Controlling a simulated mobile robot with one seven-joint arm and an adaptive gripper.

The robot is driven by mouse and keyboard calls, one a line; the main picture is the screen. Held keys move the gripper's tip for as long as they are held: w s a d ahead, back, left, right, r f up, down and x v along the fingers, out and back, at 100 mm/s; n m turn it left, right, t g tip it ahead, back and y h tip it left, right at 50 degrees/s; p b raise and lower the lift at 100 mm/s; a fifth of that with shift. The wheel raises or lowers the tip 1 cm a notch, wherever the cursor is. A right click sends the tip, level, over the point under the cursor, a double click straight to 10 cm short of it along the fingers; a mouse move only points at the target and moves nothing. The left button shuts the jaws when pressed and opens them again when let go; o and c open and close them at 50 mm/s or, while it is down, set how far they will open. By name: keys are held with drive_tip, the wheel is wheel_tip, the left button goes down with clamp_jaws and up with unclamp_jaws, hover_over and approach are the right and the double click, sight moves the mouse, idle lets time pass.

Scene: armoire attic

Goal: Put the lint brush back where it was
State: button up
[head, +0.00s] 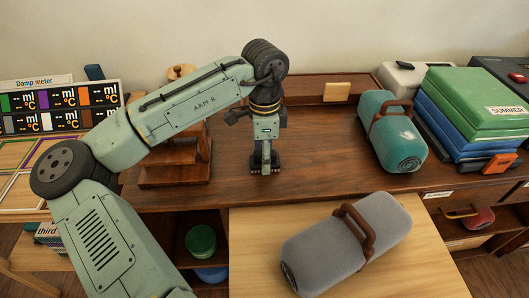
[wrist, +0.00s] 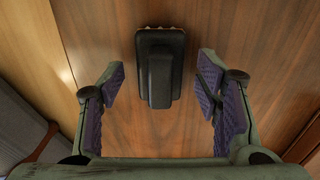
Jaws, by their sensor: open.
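The lint brush appears to be the dark, blocky object with a row of bristles along its far edge in the wrist view (wrist: 160,68). It lies on the brown wooden top, with its handle part toward my gripper. My gripper (wrist: 162,88) is open, with one purple-padded finger on each side of the brush and clear gaps to both. In the head view my gripper (head: 265,168) points down over the middle of the brown top (head: 320,158). The brush cannot be told apart from the dark fingers there.
A wooden stand (head: 175,175) is left of my gripper. A grey roll (head: 345,245) lies on a pale board in front; a teal roll (head: 392,130) lies right. Green and blue boxes (head: 470,110) stand far right. A shallow wooden tray (head: 300,92) with a tan card is behind.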

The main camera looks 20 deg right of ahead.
drive_tip(key=shift+r, duration=0.15)
wheel_tip(320, 180, up, 12)
drive_tip(key=shift+b, duration=0.3)
